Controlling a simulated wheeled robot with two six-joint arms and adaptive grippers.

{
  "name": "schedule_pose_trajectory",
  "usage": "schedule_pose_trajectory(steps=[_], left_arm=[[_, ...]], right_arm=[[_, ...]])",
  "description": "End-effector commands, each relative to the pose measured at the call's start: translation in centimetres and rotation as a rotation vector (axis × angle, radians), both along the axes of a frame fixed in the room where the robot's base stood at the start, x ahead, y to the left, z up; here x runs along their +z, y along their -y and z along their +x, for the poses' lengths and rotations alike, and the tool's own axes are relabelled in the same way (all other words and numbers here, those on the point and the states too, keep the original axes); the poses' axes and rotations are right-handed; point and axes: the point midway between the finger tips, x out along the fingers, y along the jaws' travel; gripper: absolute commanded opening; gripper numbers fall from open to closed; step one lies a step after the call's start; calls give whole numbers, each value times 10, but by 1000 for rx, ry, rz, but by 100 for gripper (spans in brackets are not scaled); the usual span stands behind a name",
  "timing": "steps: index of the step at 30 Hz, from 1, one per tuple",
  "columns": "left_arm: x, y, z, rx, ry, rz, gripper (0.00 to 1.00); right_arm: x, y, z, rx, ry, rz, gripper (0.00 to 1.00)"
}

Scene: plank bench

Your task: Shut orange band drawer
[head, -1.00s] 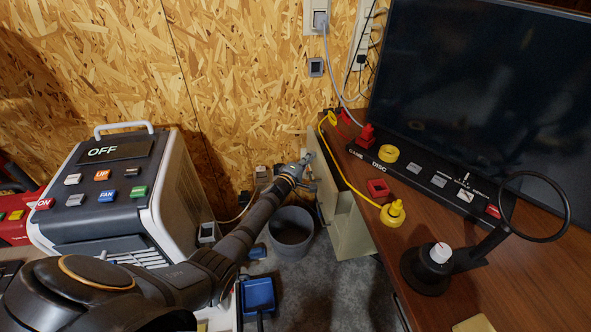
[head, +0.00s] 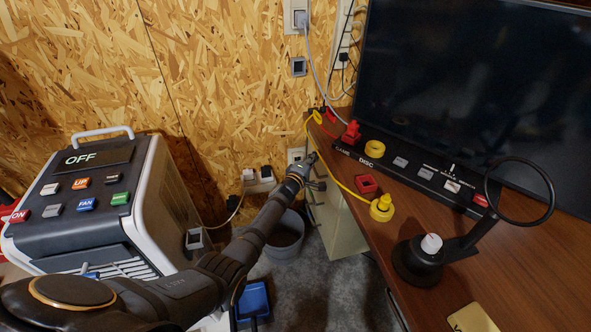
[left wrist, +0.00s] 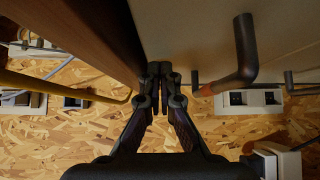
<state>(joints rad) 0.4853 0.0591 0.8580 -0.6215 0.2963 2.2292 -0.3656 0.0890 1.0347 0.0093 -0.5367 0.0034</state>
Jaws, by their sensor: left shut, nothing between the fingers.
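A pale cream drawer cabinet (head: 340,225) stands under the right-hand wooden desk. In the left wrist view its pale panel (left wrist: 195,35) fills the upper middle, with a dark bent handle (left wrist: 243,55) that has an orange band (left wrist: 206,91) near its end. My left gripper (head: 311,160) is at the cabinet's far upper corner, by the desk edge. In the left wrist view the left gripper (left wrist: 160,72) is shut and empty, its tips close to the pale panel and left of the handle. I cannot tell whether they touch. How far the drawer stands out is unclear. My right gripper is not in view.
The desk (head: 480,270) holds a black monitor (head: 460,90), a yellow plug-like piece (head: 381,208) and a ring-topped stand (head: 425,255). A grey bin (head: 286,238) stands below my left arm. A control box (head: 90,200) is at left. Wall sockets are close behind the gripper.

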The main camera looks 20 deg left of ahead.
Motion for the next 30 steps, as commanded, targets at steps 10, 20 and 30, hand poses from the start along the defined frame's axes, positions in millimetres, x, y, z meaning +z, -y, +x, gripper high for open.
schedule_pose_trajectory(steps=[10,20,30], left_arm=[[-5,-16,-74,8,-10,6,0],[-4,-22,-103,10,-11,4,0],[-30,-29,-112,41,-54,74,0]], right_arm=[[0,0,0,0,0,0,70],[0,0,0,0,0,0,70],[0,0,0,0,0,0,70]])
